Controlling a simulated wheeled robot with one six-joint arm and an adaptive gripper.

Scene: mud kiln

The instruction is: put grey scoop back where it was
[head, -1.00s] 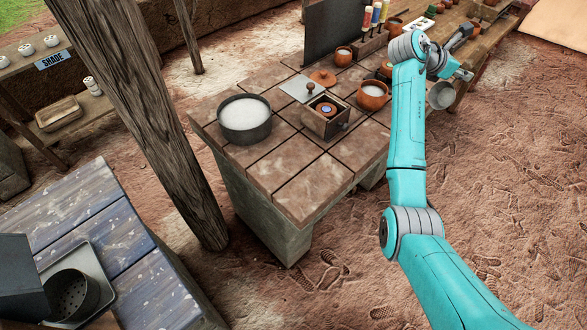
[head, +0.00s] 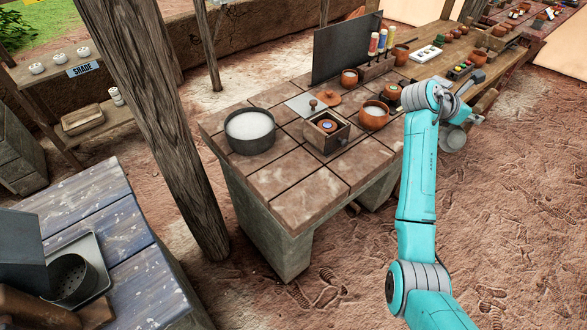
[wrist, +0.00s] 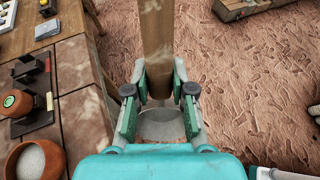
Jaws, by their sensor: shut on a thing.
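The grey scoop has a round grey bowl (head: 452,140) and a thick wooden handle (wrist: 156,35). My gripper (wrist: 158,90) is shut on it near where the handle meets the bowl. In the wrist view the handle points up and away, and the grey bowl (wrist: 162,126) shows below the fingers, partly hidden by my gripper. In the head view the scoop is off the right side of the tiled table (head: 293,190), above the dirt floor. My arm hides part of the gripper there.
The table holds a grey pot of white powder (head: 250,128), a wooden box (head: 326,132), and clay bowls, including one of white powder (head: 373,116). A wooden bench (head: 425,70) with small items continues behind. A wooden post (head: 165,130) stands left. The dirt floor at right looks open.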

